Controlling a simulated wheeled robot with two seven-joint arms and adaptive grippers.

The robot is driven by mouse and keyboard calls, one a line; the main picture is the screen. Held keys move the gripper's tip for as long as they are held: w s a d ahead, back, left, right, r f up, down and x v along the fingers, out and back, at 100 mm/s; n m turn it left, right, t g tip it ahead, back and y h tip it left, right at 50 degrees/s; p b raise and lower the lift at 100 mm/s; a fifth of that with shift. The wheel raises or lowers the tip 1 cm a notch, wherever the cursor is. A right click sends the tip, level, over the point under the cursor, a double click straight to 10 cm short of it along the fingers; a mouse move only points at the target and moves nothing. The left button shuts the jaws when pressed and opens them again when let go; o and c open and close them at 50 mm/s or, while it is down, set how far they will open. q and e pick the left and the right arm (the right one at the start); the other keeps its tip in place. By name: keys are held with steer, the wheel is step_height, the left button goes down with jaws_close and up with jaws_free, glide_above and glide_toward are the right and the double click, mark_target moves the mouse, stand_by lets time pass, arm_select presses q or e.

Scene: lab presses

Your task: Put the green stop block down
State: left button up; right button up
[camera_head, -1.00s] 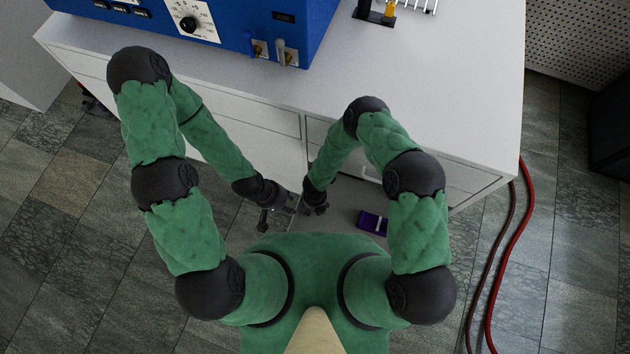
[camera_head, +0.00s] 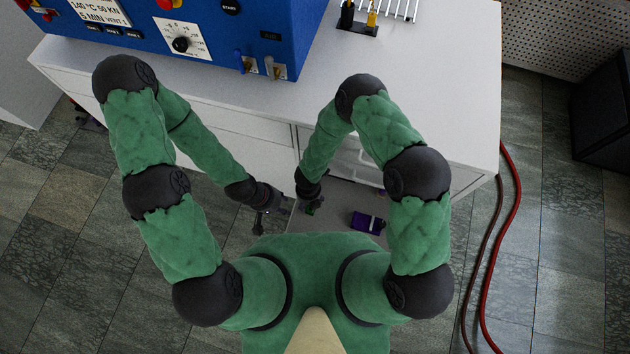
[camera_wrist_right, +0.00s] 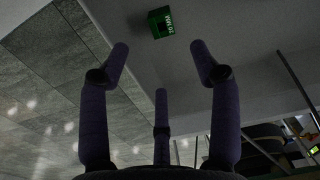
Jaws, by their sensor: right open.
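The green stop block (camera_head: 313,208) lies on the grey floor of the open drawer (camera_head: 335,225). In the right wrist view the green block (camera_wrist_right: 161,21) shows white lettering and sits beyond the fingertips, apart from them. My right gripper (camera_wrist_right: 158,48) is open and empty, its fingers spread. In the head view my right gripper (camera_head: 309,191) is just above the block and partly hidden by my arm.
A purple object (camera_head: 367,222) lies in the drawer to the right of the block. The white cabinet (camera_head: 440,100) carries a blue press (camera_head: 215,40) and a dark rack (camera_head: 357,27). A red hose (camera_head: 512,220) runs down the floor at the right.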

steer(key=s+d+r+m+g+y, duration=0.1)
steer(key=s+r+m+y, duration=0.2)
steer(key=m, duration=0.6)
steer(key=s+d+r+m+g+y, duration=0.15)
steer(key=s+r+m, duration=0.25)
steer(key=m, duration=0.6)
steer(key=w+d+r+m+t, duration=0.1)
steer(key=d+m, duration=0.3)
steer(key=m, duration=0.5)
steer(key=d+r+m+t, duration=0.2)
steer(key=d+r+m, duration=0.1)
steer(key=m, duration=0.6)
steer(key=shift+w+d+r, duration=0.3)
steer(key=shift+w+d, duration=0.05)
steer(key=shift+d, duration=0.25)
steer(key=shift+a+h, duration=0.1)
steer(key=shift+h, duration=0.15)
